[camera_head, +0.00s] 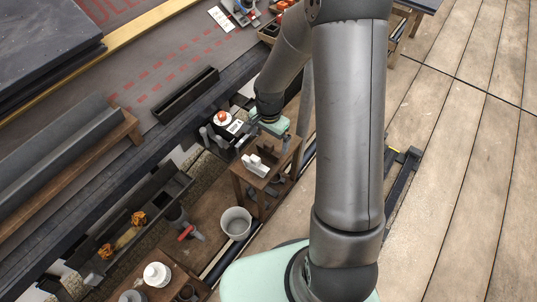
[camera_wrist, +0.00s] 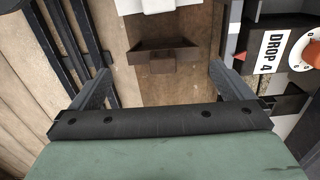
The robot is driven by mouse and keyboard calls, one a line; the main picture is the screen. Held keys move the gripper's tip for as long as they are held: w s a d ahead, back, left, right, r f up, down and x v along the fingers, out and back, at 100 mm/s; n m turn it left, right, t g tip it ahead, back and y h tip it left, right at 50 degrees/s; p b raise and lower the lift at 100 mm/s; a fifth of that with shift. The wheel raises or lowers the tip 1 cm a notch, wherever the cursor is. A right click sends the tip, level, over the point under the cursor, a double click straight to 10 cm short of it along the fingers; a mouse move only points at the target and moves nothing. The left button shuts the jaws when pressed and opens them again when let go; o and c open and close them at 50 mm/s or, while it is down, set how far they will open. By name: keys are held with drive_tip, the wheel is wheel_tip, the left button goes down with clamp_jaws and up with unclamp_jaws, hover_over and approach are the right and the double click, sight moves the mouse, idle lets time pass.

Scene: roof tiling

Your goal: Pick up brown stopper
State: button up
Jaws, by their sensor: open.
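A dark brown piece, likely the brown stopper (camera_wrist: 162,50), lies on a wooden surface in the wrist view. It has a wide upper part and a small block at its middle. It also shows in the head view (camera_head: 268,148), on a small wooden stand. My gripper (camera_wrist: 160,72) is open, its two fingers spread left and right of the brown piece's lower end, with nothing held.
A white piece (camera_head: 256,165) lies beside the brown one on the stand (camera_head: 262,186). A box labelled DROP 4 (camera_wrist: 272,50) with an orange-red knob (camera_wrist: 312,54) is close on the right in the wrist view. A grey bucket (camera_head: 236,222) stands below the stand.

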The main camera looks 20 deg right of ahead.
sight(268, 144)
drive_tip(key=f+b, duration=0.1)
drive_tip(key=f, duration=0.2)
drive_tip(key=f+b, duration=0.2)
drive_tip(key=shift+w+f, duration=0.2)
drive_tip(key=shift+f, duration=0.2)
drive_tip(key=shift+r, duration=0.1)
drive_tip(key=c, duration=0.7)
